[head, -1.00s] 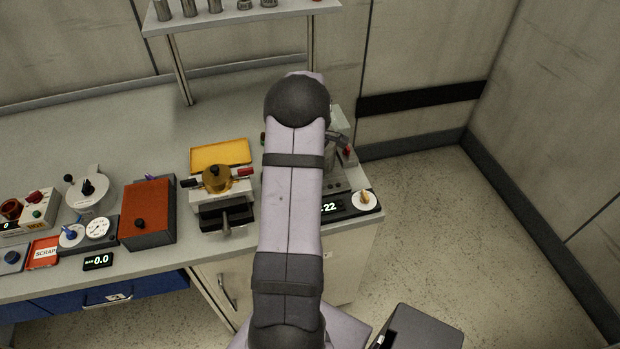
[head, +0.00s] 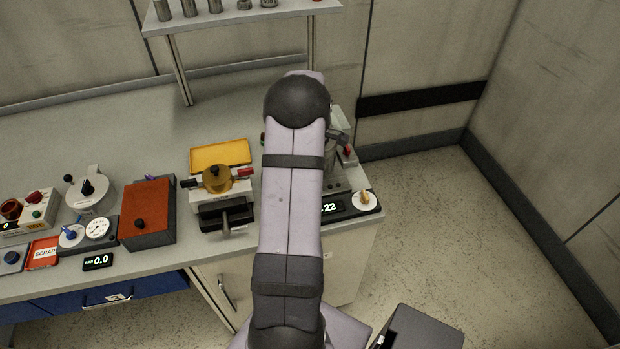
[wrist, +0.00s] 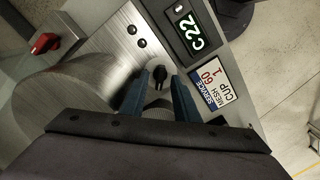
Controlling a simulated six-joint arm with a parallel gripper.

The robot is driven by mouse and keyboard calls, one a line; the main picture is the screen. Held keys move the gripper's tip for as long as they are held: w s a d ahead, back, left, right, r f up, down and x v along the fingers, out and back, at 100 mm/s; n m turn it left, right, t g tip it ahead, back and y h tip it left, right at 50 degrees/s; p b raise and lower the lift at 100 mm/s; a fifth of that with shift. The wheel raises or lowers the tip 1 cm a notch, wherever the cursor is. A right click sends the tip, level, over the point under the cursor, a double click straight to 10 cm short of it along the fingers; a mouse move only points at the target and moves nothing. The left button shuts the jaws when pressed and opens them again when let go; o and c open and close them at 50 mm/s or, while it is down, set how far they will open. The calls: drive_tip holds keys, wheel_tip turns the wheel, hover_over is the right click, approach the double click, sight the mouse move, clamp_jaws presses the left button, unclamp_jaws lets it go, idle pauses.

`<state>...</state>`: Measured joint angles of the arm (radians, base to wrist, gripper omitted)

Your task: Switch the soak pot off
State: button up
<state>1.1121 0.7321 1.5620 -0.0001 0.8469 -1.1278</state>
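The soak pot unit stands at the right end of the bench, mostly hidden behind my arm in the head view. Its display (head: 332,208) reads 22, and it also shows in the wrist view (wrist: 190,32) as C 22. A metal cylinder (wrist: 75,95), apparently the pot, is at the left of the wrist view. Small gaps show; I cannot tell any contact. The gripper is hidden in the head view.
A red knob (wrist: 43,43) and a service label (wrist: 212,84) are nearby. A filter device (head: 217,180) and a red-topped box (head: 147,212) stand left. Open floor lies right.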

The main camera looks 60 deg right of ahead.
drive_tip(key=shift+r+b, duration=0.95)
drive_tip(key=shift+r, duration=2.5)
drive_tip(key=w+a, duration=0.5)
drive_tip(key=a, duration=0.6)
drive_tip(key=w+a, duration=0.5)
drive_tip(key=a, duration=0.6)
drive_tip(key=s+a+f, duration=0.1)
drive_tip(key=s+a, duration=0.3)
drive_tip(key=a, duration=0.6)
drive_tip(key=s+a+f, duration=0.1)
drive_tip(key=s+a, duration=0.4)
drive_tip(key=a, duration=0.5)
drive_tip(key=shift+a, duration=0.3)
